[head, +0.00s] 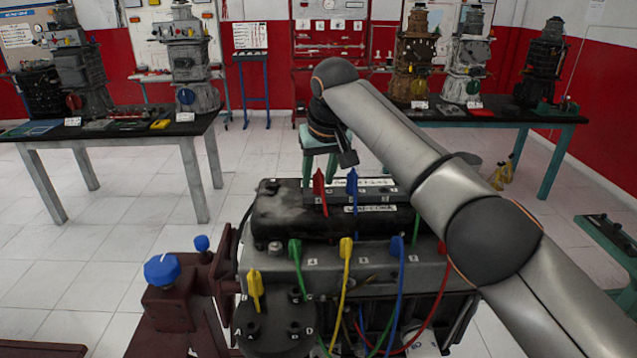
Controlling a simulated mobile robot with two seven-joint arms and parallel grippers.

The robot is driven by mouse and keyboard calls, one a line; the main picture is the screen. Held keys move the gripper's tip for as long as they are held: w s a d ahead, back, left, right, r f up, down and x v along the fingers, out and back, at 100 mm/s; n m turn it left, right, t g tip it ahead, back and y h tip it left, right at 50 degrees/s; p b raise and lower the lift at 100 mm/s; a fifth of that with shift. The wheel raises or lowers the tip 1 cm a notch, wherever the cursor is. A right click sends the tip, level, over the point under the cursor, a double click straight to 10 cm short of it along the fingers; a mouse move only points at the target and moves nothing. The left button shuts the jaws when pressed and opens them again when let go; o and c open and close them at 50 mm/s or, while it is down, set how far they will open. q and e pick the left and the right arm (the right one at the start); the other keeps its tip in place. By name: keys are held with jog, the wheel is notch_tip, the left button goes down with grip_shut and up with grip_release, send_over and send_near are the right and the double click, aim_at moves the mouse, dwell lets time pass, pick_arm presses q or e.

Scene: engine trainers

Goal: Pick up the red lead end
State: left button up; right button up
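A red plug-like lead end (319,188) stands upright on the top block of the engine trainer (300,262), beside a blue one (352,183). A second red end (442,247), partly covered by my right arm, sits at the right of the front row; a red cable hangs from it. My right arm comes in from the right, and its dark gripper (347,157) is above and behind the upright red end, apart from it. Its fingers are too small and dark to tell whether they are open. My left gripper is not in view.
Green (295,250), yellow (346,248) and blue (396,248) lead ends stand in the front row with hanging cables. Another yellow end (254,284) is at the lower left. A dark red stand with a blue knob (162,269) is left. Tables with engines are behind.

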grip_shut()
dwell(1.0)
